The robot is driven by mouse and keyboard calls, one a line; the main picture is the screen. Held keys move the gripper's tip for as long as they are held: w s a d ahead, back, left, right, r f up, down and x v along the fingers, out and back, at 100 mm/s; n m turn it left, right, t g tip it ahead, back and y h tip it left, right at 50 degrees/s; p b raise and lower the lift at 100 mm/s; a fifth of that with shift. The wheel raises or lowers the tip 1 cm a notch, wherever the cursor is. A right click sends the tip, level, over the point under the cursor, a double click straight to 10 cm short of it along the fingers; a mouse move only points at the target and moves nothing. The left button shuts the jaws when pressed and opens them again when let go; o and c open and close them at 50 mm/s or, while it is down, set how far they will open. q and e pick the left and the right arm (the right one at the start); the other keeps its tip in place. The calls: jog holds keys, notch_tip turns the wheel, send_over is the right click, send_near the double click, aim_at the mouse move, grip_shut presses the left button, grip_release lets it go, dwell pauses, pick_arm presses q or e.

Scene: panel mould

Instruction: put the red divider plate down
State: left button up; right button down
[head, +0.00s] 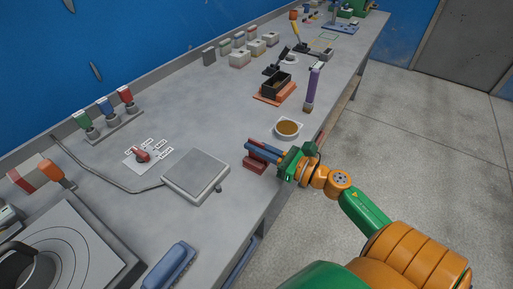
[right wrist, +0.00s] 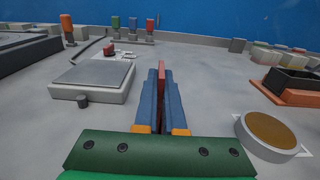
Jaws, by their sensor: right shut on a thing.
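The red divider plate (head: 256,166) is between the blue fingers of my right gripper (head: 252,148), near the front edge of the grey bench. In the right wrist view the plate (right wrist: 161,72) stands up as a thin red edge between the fingertips of the same gripper (right wrist: 160,84). The gripper is shut on it. The fingers hide part of the plate. It is low over the bench top, and I cannot tell whether its lower edge touches. My left gripper is not in view.
A grey square scale (head: 196,176) is left of the plate. A dish of brown material (head: 288,128) is close behind the gripper. A black mould box (head: 277,84) on an orange base and a purple-handled brush (head: 313,84) are farther back. Bare bench (head: 225,120) lies beyond the plate.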

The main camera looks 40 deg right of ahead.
jog(key=shift+f, duration=0.15)
jog(key=c, duration=1)
grip_release()
